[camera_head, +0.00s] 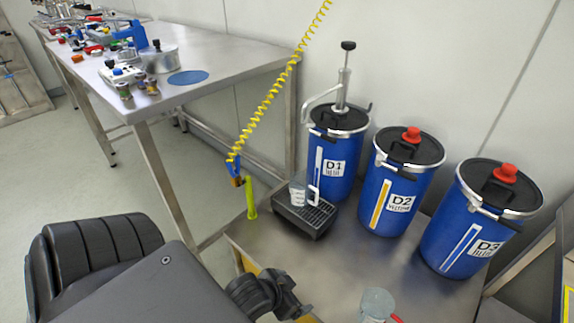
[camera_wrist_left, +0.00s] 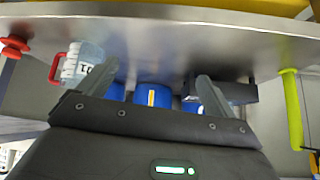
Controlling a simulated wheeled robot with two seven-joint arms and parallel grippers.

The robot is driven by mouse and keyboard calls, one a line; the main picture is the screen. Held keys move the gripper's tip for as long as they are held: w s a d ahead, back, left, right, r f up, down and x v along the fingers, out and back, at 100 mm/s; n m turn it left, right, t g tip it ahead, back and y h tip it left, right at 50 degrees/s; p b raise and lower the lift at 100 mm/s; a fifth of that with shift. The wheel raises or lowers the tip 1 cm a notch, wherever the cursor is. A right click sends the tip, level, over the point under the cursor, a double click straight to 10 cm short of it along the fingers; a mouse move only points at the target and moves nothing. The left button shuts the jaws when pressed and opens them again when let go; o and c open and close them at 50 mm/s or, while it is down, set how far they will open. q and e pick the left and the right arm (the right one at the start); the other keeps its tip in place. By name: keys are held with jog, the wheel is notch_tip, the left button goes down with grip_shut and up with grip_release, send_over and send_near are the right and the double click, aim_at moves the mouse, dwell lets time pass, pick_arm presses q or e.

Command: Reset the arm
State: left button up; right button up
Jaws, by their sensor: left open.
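My left arm comes in at the lower left of the head view, ending in a dark jointed wrist part (camera_head: 265,296) beside the steel bench. In the left wrist view my left gripper (camera_wrist_left: 154,74) has its two grey fingers spread apart, with nothing between them. The wrist view looks across the bench, where blue drums (camera_wrist_left: 152,96) lie beyond the fingers. My right gripper does not show in either view.
Blue drums D1 (camera_head: 335,155), D2 (camera_head: 398,185) and D3 (camera_head: 465,235) stand on the bench. A clear beaker (camera_head: 298,192) sits on a black drip tray (camera_head: 303,222). A clear jug (camera_head: 375,303) is near the front. A yellow coiled hose (camera_head: 268,97) hangs over a green tube (camera_head: 250,202).

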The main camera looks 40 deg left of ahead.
pick_arm(q)
jog(key=shift+m+g, duration=0.3)
jog(key=shift+g, duration=0.5)
jog(key=s, duration=0.1)
jog(key=s+d, duration=0.2)
jog(key=s, duration=0.1)
jog(key=shift+r, duration=0.4)
